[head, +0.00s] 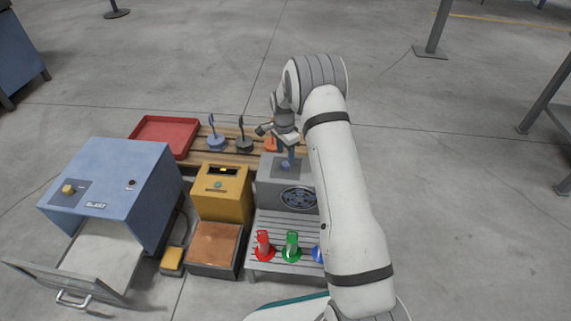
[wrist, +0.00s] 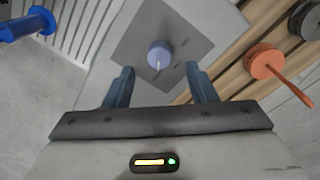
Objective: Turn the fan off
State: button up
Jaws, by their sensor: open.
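The fan is a grey box (head: 267,198) with a dark round grille (head: 299,197) on its front. In the wrist view a round blue knob (wrist: 159,50) sits on a darker plate (wrist: 140,35) on top of the box. A pale pointer line on the knob points down in the picture, toward my gripper's palm. My gripper (head: 287,160) is above the top of the box, pointing down. In the wrist view my gripper (wrist: 162,76) is open, its blue fingers apart on either side of the knob's line. I cannot tell whether they touch it.
A yellow box (head: 222,205) stands close left of the fan. A slatted stand with a red (head: 264,246) and a green piece (head: 291,247) is in front. Behind are a wooden pallet with upright pieces and a red tray (head: 165,134). A blue cabinet (head: 118,185) is further left.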

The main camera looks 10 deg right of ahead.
aim_at(286, 164)
notch_tip(286, 164, down, 4)
jog(key=shift+s+f+b, duration=0.1)
jog(key=shift+f+b, duration=0.1)
jog(key=shift+b, duration=0.5)
jog(key=shift+c, duration=0.3)
jog(key=c, duration=0.9)
